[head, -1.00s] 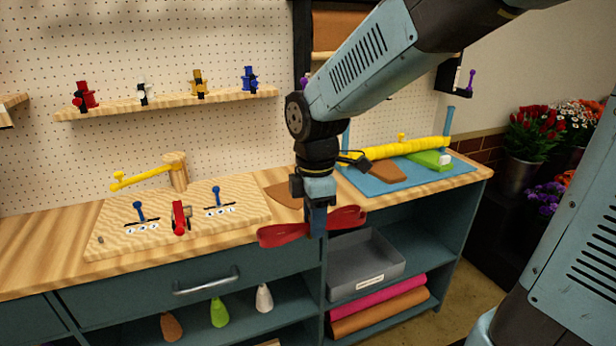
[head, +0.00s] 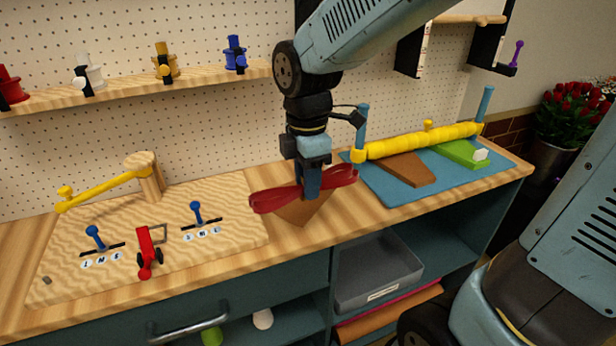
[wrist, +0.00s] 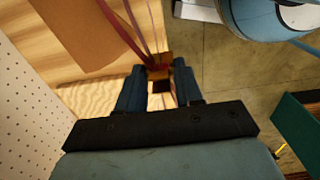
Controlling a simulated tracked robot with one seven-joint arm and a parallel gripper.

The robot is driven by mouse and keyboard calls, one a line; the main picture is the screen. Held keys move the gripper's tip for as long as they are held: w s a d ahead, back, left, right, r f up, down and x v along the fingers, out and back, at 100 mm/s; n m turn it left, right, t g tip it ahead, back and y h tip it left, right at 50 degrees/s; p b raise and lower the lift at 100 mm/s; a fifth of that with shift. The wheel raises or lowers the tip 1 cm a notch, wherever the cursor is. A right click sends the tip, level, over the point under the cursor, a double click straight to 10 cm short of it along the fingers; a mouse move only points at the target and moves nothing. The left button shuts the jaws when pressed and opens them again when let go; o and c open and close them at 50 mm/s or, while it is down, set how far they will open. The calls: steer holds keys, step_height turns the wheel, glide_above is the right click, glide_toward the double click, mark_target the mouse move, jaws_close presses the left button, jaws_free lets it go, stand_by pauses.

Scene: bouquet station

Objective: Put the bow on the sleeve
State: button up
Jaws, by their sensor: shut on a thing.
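My gripper (head: 311,190) is shut on the red bow (head: 272,200) and holds it above the counter's front part. The bow's two loops stick out left and right of the fingers. In the wrist view my fingers (wrist: 160,88) close on a small orange-brown piece, with thin dark red strips (wrist: 120,28) running up from it. A brown, pointed, flat sleeve-like piece (head: 303,213) shows on the counter behind and below the bow, partly hidden by it. Another brown wedge-shaped piece (head: 405,169) lies on the blue mat (head: 385,190) to the right. I cannot tell which is the task's sleeve.
A yellow roller (head: 420,141) spans the mat between blue posts, beside a green piece (head: 462,153). Left is a wooden board (head: 90,282) with blue levers, a red device (head: 146,252) and a yellow arm (head: 105,188). A grey tray (head: 375,275) sits below the counter.

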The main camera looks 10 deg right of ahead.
steer(key=w+f, duration=0.3)
steer(key=w, duration=0.1)
steer(key=w+f, duration=0.3)
steer(key=w, duration=0.2)
steer(key=w+f, duration=0.3)
steer(key=w, duration=0.2)
steer(key=shift+a+f, duration=0.15)
steer(key=shift+a, duration=0.2)
steer(key=shift+w+f, duration=0.35)
steer(key=shift+f, duration=1.5)
steer(key=shift+f, duration=0.1)
steer(key=o, duration=1)
